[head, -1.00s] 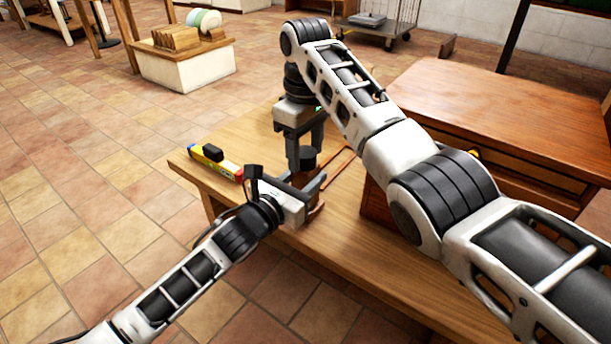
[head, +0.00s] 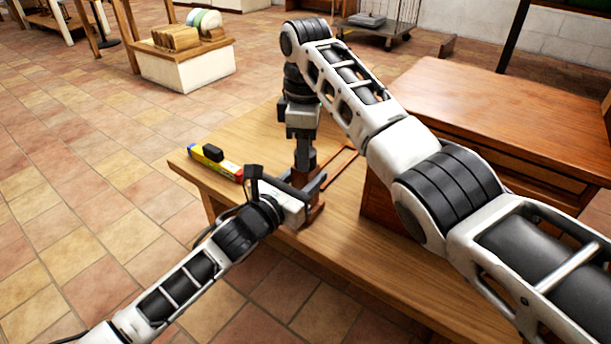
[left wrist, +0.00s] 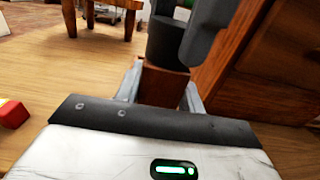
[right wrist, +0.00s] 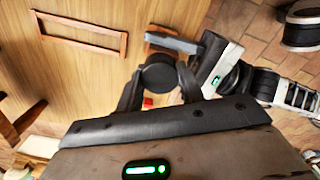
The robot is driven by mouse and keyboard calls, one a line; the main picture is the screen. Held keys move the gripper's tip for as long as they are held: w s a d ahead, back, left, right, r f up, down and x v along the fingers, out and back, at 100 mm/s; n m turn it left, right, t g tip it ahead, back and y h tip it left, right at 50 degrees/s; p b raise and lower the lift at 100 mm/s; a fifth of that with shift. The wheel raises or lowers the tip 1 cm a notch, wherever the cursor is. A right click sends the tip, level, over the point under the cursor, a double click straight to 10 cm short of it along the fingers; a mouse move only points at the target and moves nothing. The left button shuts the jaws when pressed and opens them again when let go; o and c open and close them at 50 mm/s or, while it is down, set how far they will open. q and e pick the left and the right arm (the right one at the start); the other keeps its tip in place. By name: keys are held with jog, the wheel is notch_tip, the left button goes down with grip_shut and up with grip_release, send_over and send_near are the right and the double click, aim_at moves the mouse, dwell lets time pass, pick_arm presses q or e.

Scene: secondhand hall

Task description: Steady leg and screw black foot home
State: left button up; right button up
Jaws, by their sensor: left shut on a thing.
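The wooden leg (left wrist: 160,86) stands upright on the bench in my left gripper (head: 308,189), whose jaws are shut on it. The black foot (right wrist: 158,74) is on the leg's top end; it also shows as a dark cylinder in the left wrist view (left wrist: 168,45). My right gripper (head: 303,150) comes down from above with its fingers on either side of the foot. One finger covers part of the foot in the left wrist view. The frames do not show clearly whether the fingers press on it or stand slightly clear.
The wooden bench (head: 262,135) bears a yellow, red and blue box (head: 220,163) with a black thing at it, left of the grippers. A flat wooden frame (right wrist: 80,33) lies behind the leg. A wooden drawer cabinet (head: 490,110) stands close on the right.

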jog(key=shift+c, duration=0.9)
jog(key=m, duration=1.5)
jog(key=o, duration=0.8)
jog(key=shift+r, duration=3)
